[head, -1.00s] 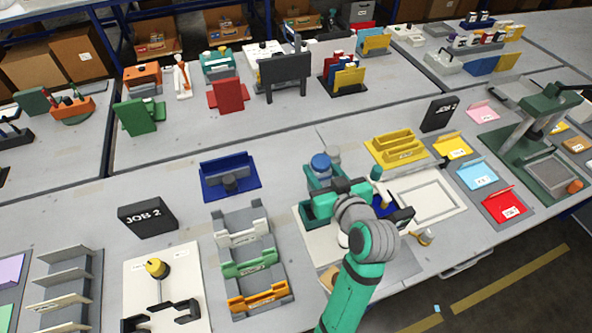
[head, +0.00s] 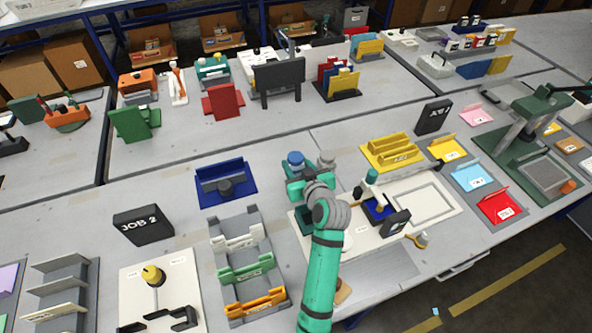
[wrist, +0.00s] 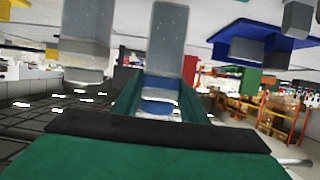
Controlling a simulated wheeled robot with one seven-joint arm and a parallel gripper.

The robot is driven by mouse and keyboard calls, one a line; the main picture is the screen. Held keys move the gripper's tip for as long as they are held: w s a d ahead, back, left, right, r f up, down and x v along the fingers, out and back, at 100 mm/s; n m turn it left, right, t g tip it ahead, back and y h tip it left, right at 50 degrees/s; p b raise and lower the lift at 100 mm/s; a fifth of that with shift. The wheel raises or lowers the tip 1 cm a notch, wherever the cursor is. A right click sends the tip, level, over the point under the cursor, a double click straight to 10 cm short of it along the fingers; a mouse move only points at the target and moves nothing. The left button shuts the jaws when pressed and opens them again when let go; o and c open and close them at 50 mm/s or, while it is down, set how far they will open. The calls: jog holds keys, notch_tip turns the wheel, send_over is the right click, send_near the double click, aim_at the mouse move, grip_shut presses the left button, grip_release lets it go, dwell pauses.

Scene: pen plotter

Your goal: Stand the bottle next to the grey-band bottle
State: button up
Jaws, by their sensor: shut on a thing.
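My gripper (head: 298,174) is shut on a blue-capped bottle (head: 295,158). In the wrist view, which shows the scene upside down, the bottle's pale grey body (wrist: 168,42) and blue cap sit between my green fingers (wrist: 160,96). The bottle looks about upright. Whether its base touches the table cannot be told. The grey-band bottle (head: 327,160) seems to be the grey one standing just right of it in the head view. It also shows at the left in the wrist view (wrist: 88,30), apart from the held bottle. My arm hides the area below the gripper.
A blue holder (head: 226,180) with a dark knob stands to the left. A yellow rack (head: 392,152) is to the right. A plotter board (head: 408,187) with a blue pad lies right of my arm. A black JOB 2 sign (head: 143,223) and a slotted tray stand front left.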

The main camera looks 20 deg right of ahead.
notch_tip(320, 180, down, 2)
jog(key=shift+w+a+f, duration=0.1)
jog(key=shift+f, duration=0.15)
jog(key=shift+a+f, duration=0.1)
jog(key=shift+a, duration=0.1)
jog(key=o, duration=1.3)
jog(key=shift+f, duration=0.1)
jog(key=shift+s+d, duration=0.1)
jog(key=shift+s, duration=0.1)
